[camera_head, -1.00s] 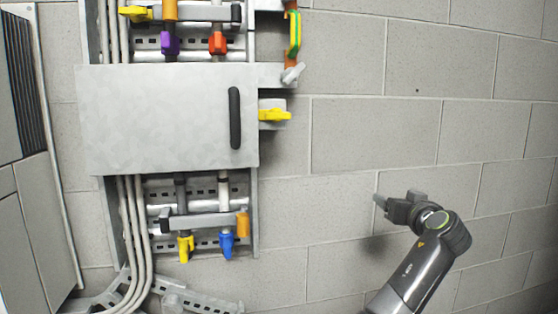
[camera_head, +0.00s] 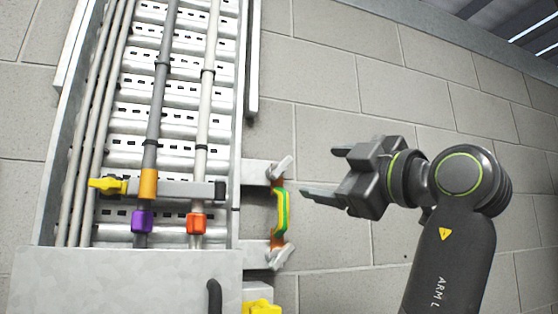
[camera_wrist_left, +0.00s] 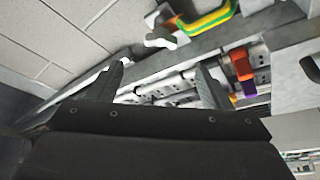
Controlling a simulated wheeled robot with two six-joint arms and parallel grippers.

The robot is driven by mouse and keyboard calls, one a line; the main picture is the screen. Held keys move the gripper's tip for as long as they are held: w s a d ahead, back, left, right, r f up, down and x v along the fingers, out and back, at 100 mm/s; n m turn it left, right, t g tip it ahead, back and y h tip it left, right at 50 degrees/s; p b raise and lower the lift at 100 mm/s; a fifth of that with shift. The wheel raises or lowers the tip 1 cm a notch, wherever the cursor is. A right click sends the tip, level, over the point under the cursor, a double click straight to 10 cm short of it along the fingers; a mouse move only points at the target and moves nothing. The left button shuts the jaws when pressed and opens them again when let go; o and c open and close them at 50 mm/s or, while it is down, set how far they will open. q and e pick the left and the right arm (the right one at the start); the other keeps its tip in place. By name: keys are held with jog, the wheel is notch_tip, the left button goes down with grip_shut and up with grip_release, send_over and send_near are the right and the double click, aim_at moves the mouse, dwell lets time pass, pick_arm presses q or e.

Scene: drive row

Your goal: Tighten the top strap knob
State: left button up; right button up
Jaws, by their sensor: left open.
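A green-and-yellow strap (camera_head: 281,212) with orange ends runs upright between two grey brackets at the cabinet's right edge. The top strap knob, a grey wing knob (camera_head: 283,167), is on the upper bracket. It also shows in the left wrist view (camera_wrist_left: 160,40), beyond the fingers at upper left. A second grey wing knob (camera_head: 280,256) is at the strap's lower end. My left gripper (camera_head: 320,170) is open and empty, to the right of the top knob and apart from it. In the left wrist view its two fingers (camera_wrist_left: 158,82) are spread. My right gripper is not in view.
The open cabinet bay holds pipes, a cross bar with a yellow knob (camera_head: 107,185), and orange, purple and red fittings. A grey door panel (camera_head: 120,285) with a black handle (camera_head: 214,298) covers the bay below. The block wall at right is clear.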

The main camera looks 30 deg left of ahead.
aim_at(279, 165)
pick_arm(q)
jog(key=p+x, duration=0.5)
jog(key=x, duration=0.7)
jog(key=shift+r+p, duration=0.15)
jog(key=shift+p, duration=0.15)
jog(key=shift+w+a+r, duration=0.1)
jog(key=shift+w+a, duration=0.15)
jog(key=shift+a, duration=0.55)
jog(key=c, duration=0.9)
jog(key=shift+c, duration=0.4)
